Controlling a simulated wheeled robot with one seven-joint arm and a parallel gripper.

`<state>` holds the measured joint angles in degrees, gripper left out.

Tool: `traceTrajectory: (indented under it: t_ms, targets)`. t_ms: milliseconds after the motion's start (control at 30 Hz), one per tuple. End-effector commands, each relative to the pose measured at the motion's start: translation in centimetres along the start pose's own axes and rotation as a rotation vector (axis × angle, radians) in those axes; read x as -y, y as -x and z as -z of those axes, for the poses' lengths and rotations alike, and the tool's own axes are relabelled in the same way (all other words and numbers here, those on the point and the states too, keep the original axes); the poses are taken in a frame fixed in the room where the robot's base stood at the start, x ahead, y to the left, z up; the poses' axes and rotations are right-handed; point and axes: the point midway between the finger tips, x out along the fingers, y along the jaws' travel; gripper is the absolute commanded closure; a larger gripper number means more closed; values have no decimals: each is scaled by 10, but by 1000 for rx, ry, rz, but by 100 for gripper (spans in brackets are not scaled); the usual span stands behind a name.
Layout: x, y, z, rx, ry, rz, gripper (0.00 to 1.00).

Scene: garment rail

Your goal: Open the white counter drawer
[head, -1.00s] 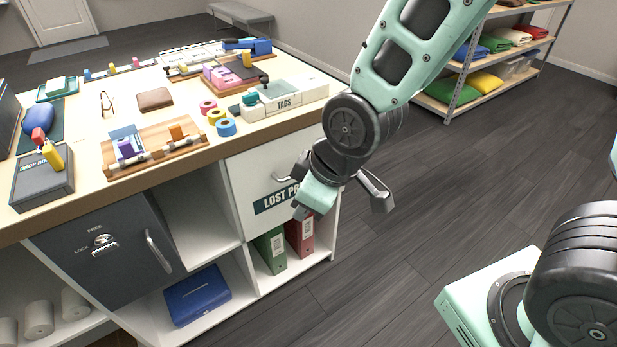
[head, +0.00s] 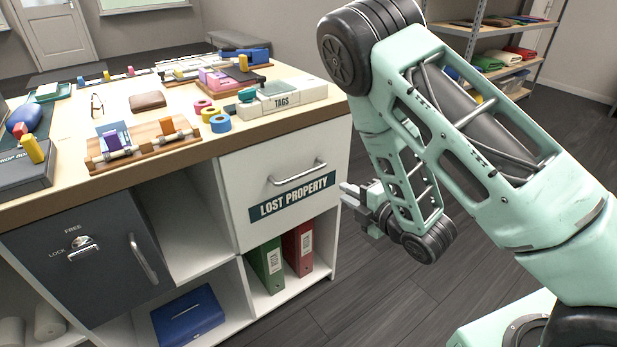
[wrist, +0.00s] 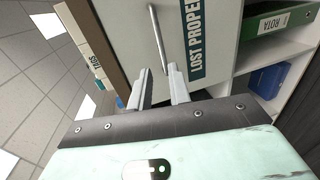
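The white counter drawer (head: 238,176) is shut in the counter's right part, with a bar handle (head: 298,173) above a "LOST PROPERTY" label (head: 292,197). My gripper (head: 346,194) is just right of the drawer front in the head view, its fingers toward the drawer. In the wrist view my gripper's two fingers (wrist: 160,84) are apart with nothing between them. The drawer handle (wrist: 157,42) lies ahead of the fingertips there, not touched as far as I can see. The bar runs nearly upright in that view.
A grey lockable door (head: 82,262) is left of the drawer. Open shelves below hold a green binder (head: 266,265), a red binder (head: 298,247) and a blue box (head: 188,316). The countertop carries tape rolls and a TAGS box (head: 284,102). Floor to the right is clear.

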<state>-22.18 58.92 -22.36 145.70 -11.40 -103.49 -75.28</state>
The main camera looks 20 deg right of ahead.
Motion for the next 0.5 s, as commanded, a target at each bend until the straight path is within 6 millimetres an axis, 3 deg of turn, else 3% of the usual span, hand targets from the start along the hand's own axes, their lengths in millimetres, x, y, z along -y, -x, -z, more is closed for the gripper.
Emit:
traceTrajectory:
  t_ms: [167, 500]
  targets:
    - [-2, -19, 1, -4, 3, -7, 81]
    - [-3, -89, 1, -2, 1, -7, 81]
